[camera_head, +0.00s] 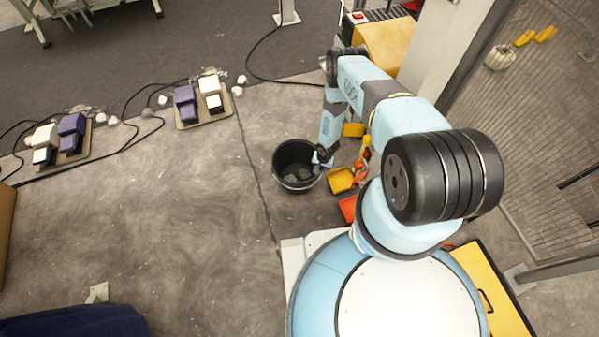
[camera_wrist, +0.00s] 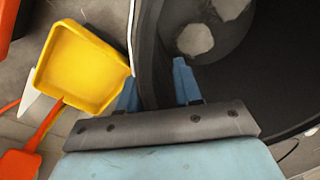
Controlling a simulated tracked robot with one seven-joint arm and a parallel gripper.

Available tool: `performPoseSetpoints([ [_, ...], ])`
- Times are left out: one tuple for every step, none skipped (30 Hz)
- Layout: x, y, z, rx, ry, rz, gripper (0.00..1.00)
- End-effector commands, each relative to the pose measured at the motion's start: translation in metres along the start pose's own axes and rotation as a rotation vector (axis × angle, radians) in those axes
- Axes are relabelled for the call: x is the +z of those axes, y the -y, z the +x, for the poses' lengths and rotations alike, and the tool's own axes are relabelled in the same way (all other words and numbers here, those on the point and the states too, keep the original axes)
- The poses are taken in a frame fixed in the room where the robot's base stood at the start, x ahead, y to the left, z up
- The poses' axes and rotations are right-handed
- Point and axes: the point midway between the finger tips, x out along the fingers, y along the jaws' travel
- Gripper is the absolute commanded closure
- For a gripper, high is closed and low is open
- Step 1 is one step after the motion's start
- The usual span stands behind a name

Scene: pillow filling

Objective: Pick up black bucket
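The black bucket (camera_head: 283,163) stands upright on the concrete floor. A few light scraps lie inside it. My gripper (camera_head: 321,157) is at the bucket's right rim, reaching down from above. In the wrist view the bucket's dark wall (camera_wrist: 149,45) passes between the two blue fingers of my gripper (camera_wrist: 156,82), one finger outside and one inside. The fingers stand apart, with some gap seeming to show beside the wall. The lower ends of the fingers are partly hidden.
A yellow dustpan (camera_head: 340,180) with an orange handle lies close to the bucket's right; it also shows in the wrist view (camera_wrist: 80,68). Foot pedals (camera_head: 200,100) with cables lie to the left. A mesh fence (camera_head: 530,130) stands at right.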

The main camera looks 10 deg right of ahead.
Motion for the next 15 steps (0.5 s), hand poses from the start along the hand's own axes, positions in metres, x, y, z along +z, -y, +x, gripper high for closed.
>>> performPoseSetpoints([
  [-0.0002, -0.0001, -0.0002, 0.000, 0.000, 0.000, 0.66],
  [-0.0003, -0.0001, -0.0003, 0.000, 0.000, 0.000, 0.66],
  [-0.0004, -0.0002, -0.0003, 0.000, 0.000, 0.001, 0.67],
  [-0.0004, -0.0002, -0.0003, 0.000, 0.000, 0.001, 0.70],
  [-0.0005, -0.0003, -0.0004, 0.000, 0.000, 0.001, 0.73],
  [-0.0005, -0.0003, -0.0004, 0.000, 0.000, 0.001, 0.77],
  [-0.0006, -0.0004, -0.0004, 0.000, 0.000, 0.001, 0.79],
  [-0.0006, -0.0004, -0.0005, 0.000, -0.001, 0.001, 0.82],
  [-0.0006, -0.0004, -0.0005, 0.000, -0.001, 0.001, 0.86],
  [-0.0007, -0.0004, -0.0005, -0.001, -0.001, 0.001, 0.89],
  [-0.0006, -0.0004, -0.0005, -0.001, -0.001, 0.001, 0.92],
  [-0.0007, -0.0004, -0.0005, -0.001, -0.001, 0.001, 0.96],
  [-0.0008, -0.0004, -0.0005, -0.001, -0.001, 0.001, 0.99],
  [-0.0008, -0.0004, -0.0005, -0.001, -0.001, 0.001, 1.00],
  [-0.0008, -0.0004, -0.0006, -0.001, -0.001, 0.001, 1.00],
])
